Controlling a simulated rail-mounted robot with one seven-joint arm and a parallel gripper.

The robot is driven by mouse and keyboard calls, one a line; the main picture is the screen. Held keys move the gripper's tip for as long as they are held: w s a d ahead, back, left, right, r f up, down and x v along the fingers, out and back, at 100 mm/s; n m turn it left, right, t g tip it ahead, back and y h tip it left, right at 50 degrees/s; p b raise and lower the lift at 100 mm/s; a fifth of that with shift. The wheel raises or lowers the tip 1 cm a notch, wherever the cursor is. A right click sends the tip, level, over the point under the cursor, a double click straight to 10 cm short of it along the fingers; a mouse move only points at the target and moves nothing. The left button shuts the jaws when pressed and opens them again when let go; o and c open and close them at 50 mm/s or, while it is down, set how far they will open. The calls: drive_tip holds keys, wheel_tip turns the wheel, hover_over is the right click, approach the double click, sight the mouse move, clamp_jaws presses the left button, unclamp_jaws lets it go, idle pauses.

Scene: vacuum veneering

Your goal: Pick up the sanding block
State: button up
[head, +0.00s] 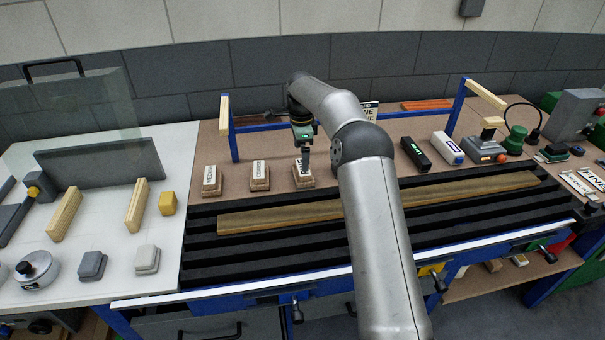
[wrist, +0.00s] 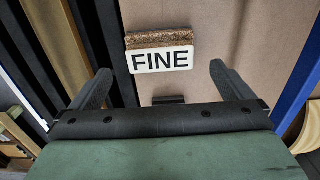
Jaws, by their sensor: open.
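Three sanding blocks with white labels stand in a row on the brown board. The left one (head: 212,181) and the middle one (head: 260,175) are clear of my arm. The right block (head: 302,180) is below my gripper (head: 305,152), which partly covers it. In the wrist view a block labelled FINE (wrist: 161,59) lies ahead of my open fingers (wrist: 160,88), between their lines but beyond the tips. Nothing is between the fingers. The block's cork-like brown edge shows above its label.
A long wooden strip (head: 450,199) lies on the black slatted bed (head: 230,249) in front of the blocks. A blue rail frame (head: 262,127) stands behind them. A black device (head: 415,154) and a white-and-blue one (head: 447,148) lie to the right.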

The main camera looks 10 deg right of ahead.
drive_tip(key=shift+d+f+p, duration=0.1)
drive_tip(key=shift+f+p, duration=0.95)
drive_tip(key=shift+f, duration=2.8)
drive_tip(key=c, duration=0.8)
